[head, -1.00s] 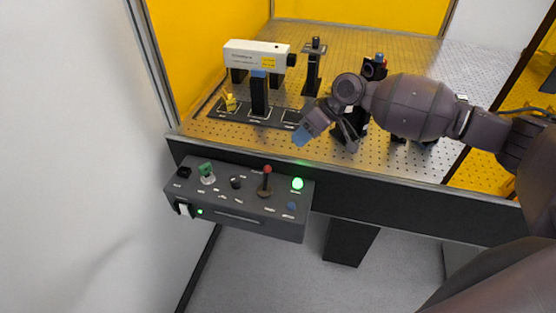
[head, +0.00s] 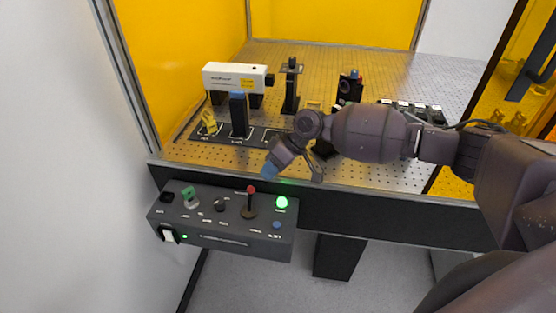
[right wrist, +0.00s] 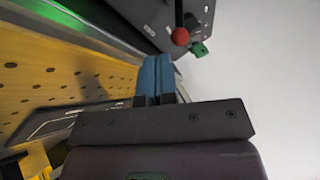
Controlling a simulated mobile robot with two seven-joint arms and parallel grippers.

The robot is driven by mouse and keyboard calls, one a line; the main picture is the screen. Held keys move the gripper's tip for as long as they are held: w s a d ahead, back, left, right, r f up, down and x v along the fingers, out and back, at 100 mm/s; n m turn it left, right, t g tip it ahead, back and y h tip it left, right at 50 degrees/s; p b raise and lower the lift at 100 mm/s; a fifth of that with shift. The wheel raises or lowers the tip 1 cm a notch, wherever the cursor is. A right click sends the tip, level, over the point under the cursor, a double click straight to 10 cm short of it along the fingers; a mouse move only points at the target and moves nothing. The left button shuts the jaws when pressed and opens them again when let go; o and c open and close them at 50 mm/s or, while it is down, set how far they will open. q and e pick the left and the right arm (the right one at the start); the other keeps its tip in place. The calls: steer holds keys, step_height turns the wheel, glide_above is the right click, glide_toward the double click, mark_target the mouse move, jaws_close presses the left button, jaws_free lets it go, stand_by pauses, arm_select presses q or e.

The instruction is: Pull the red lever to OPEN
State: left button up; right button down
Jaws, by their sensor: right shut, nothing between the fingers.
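The red lever (head: 250,200) has a red ball knob on a dark stem and stands upright on the grey control box (head: 215,241) at the table's front edge. Its red knob (right wrist: 181,37) also shows in the right wrist view, just ahead and right of the fingertips. My right gripper (head: 270,170) has blue fingertips, shut and empty, above and slightly right of the lever, apart from it. The closed blue fingers (right wrist: 156,80) show in the right wrist view. The label at the lever is too small to read. My left gripper is not in view.
A green lit button (head: 281,202) is right of the lever. A black knob (head: 219,205) and a green key switch (head: 189,196) are left of it. Behind, the perforated optical table (head: 330,178) carries a white laser unit (head: 234,76) and several black mounts.

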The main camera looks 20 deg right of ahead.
mark_target(250, 200)
steer(key=shift+x, duration=1.95)
